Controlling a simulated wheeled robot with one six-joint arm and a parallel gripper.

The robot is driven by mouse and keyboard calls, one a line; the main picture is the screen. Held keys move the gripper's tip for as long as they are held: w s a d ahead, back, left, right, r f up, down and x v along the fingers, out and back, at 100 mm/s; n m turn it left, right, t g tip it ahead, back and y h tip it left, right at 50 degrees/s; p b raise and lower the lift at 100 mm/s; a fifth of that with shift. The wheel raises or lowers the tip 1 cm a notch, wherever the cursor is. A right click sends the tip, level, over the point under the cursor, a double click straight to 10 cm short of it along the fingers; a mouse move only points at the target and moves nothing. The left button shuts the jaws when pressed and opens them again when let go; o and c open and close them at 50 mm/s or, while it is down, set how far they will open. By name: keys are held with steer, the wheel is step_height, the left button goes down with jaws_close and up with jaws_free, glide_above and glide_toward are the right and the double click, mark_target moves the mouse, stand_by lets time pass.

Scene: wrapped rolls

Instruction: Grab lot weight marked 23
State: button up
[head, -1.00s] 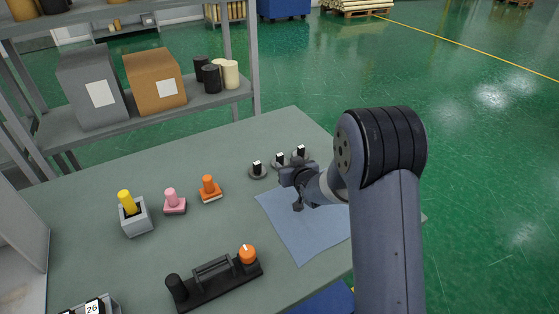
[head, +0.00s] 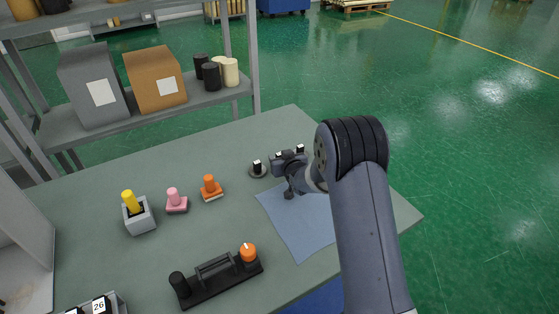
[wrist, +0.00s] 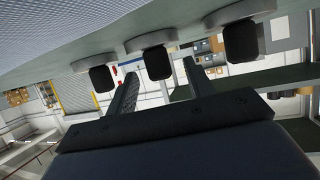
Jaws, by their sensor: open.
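Three lot weights, grey discs with dark knobs and white label faces, stand in a row at the back of the table. In the head view the left weight (head: 258,170) is clear, the middle one is mostly hidden behind my gripper (head: 289,178), and the right one (head: 300,149) shows only its top. The wrist view is tilted and shows the left knob (wrist: 103,78), middle knob (wrist: 158,64) and right knob (wrist: 240,42). My gripper (wrist: 158,88) is open, with the middle knob seen between its fingers. I cannot read the numbers on these weights.
A blue mat (head: 297,228) lies beneath my arm. Orange (head: 211,188) and pink (head: 176,200) stamps, a grey holder (head: 140,218) and a black stand (head: 222,279) occupy the left and front. A tray at lower left holds a weight marked 26 (head: 99,305).

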steer(key=shift+c, duration=0.3)
jaws_close()
